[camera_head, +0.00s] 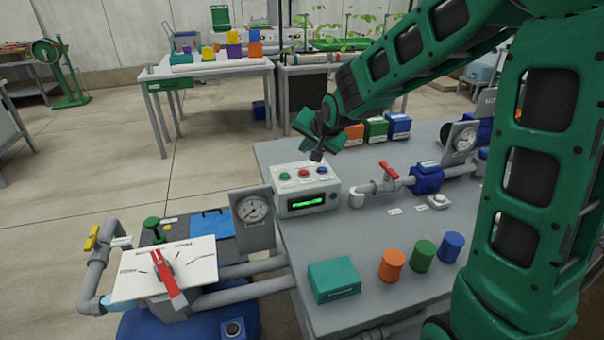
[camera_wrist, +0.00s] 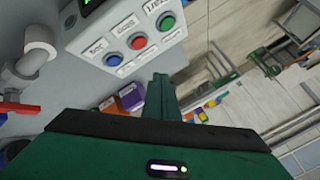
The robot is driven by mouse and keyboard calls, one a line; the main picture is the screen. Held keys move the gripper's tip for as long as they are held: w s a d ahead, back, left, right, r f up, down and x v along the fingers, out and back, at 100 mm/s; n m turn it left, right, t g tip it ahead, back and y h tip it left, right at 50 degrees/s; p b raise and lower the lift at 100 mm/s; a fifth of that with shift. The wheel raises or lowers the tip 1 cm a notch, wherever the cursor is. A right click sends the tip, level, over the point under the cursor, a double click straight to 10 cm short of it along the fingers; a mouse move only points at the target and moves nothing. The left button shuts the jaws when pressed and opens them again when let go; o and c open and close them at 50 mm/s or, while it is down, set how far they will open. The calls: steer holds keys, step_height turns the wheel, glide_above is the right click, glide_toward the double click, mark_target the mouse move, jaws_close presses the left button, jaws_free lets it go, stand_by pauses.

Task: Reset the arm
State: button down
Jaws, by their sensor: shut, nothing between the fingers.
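My green arm reaches in from the right in the head view. My gripper (camera_head: 318,154) hangs above the back edge of the grey skid table (camera_head: 375,232), just over the white control box (camera_head: 306,188). The box has green, red and blue buttons on top and a lit green display. In the wrist view my gripper's fingers (camera_wrist: 161,90) are together and empty. I cannot tell the exact gap between fingertips and box.
On the table stand a red-handled valve (camera_head: 389,171), a blue pump (camera_head: 427,178), a gauge (camera_head: 462,140), a teal box (camera_head: 333,280) and orange, green and blue cylinders (camera_head: 423,255). Left is a dial panel with a red pointer (camera_head: 168,278). Open floor (camera_head: 190,170) lies behind.

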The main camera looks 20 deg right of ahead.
steer(key=s+d+g+h, duration=0.3)
steer(key=s+d+g, duration=0.1)
steer(key=s+d, duration=1.25)
steer(key=s+f+n+g+y, duration=0.1)
steer(key=s+g, duration=0.4)
steer(key=s, duration=2.1)
steer(key=shift+s+d+y, duration=0.25)
steer(key=shift+y, duration=0.35)
steer(key=shift+f, duration=0.1)
steer(key=shift+w+f, duration=0.25)
steer(key=shift+w, duration=0.4)
